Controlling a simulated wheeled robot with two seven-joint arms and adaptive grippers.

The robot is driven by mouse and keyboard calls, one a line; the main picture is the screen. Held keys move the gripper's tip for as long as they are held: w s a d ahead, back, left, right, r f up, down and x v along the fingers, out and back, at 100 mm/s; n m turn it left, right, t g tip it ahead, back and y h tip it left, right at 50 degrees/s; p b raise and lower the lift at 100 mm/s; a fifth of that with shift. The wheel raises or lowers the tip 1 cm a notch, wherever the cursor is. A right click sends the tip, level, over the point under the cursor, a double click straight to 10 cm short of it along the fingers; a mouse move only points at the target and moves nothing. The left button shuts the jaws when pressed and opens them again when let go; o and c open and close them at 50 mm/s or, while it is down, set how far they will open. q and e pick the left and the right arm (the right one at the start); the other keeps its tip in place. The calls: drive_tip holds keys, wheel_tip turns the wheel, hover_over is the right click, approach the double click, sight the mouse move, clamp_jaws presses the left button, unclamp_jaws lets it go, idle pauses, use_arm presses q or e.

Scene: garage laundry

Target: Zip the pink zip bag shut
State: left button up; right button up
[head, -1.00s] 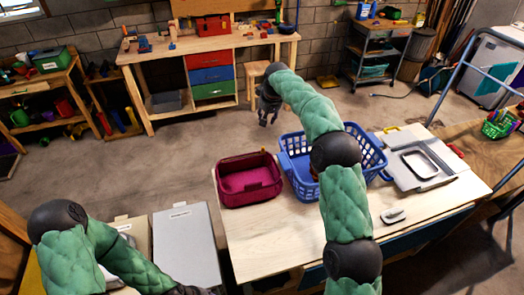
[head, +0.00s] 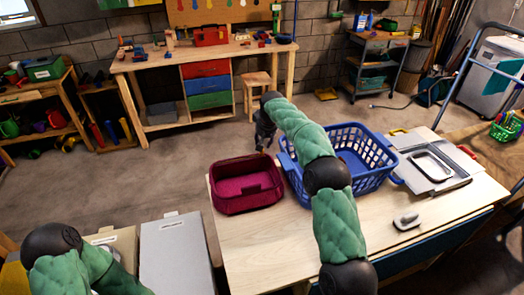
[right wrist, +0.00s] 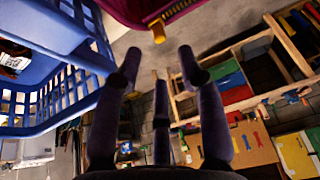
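The pink zip bag (head: 247,203) stands on the wooden table, left of the blue basket, with its top open and the inside showing. In the right wrist view its underside or side (right wrist: 143,8) shows at the top edge, with a brass-coloured zip pull (right wrist: 158,33) and a strip of zip teeth. My right gripper (head: 264,135) is just beyond the bag's far right corner, by the basket's far left corner. In the right wrist view its fingers (right wrist: 160,62) are spread and empty, with the zip pull just past the fingertips. My left arm is at the lower left; its gripper is outside the view.
The blue basket (head: 372,178) stands close to the bag's right side. A grey board with a frame (head: 432,165) and a small grey-white item (head: 407,221) lie at the table's right. Grey and tan boxes (head: 176,250) stand left of the table. Bare tabletop lies in front of the bag.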

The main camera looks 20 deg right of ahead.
drive_tip(key=b+x, duration=0.1)
drive_tip(key=x, duration=0.6)
drive_tip(key=shift+w+f, duration=0.1)
drive_tip(key=shift+f, duration=0.05)
clamp_jaws()
